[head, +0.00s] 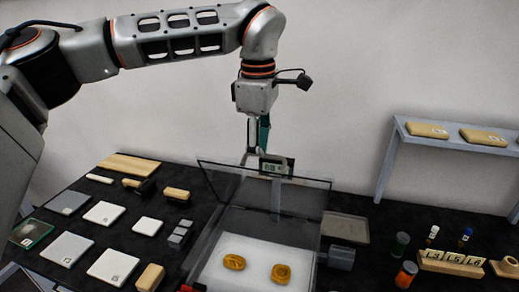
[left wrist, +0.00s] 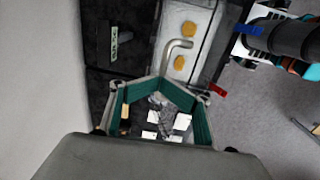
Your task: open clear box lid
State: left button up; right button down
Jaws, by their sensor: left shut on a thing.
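The clear box (head: 208,245) stands at the middle front of the table, with two golden fragments (head: 282,273) on white padding inside. Its clear lid (head: 235,186) is raised and tilted up at the back of the box. My left gripper (head: 263,150) is above the lid's top edge. In the left wrist view its green fingers (left wrist: 160,84) close at the end of a bent metal handle (left wrist: 178,46), and they appear shut on it. The exact contact is hard to see. My right gripper is not recognisable in either view.
White tiles (head: 104,213) and brushes (head: 140,186) lie on the left of the dark table. A small display (head: 274,167) shows by the lid. Right of the box are small bottles (head: 406,274), a numbered block (head: 450,262) and a grey shelf (head: 455,143).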

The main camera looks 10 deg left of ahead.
pick_arm(q)
jog(key=shift+w+f, duration=0.1)
jog(key=shift+w, duration=0.1)
jog(key=w+r, duration=0.5)
jog(key=w, duration=0.2)
jog(key=shift+w+d, duration=0.15)
jog(key=shift+w, duration=0.05)
dwell(0.7)
dwell(0.4)
notch_tip(320, 180, up, 12)
jog(key=shift+s, duration=0.4)
dwell(0.5)
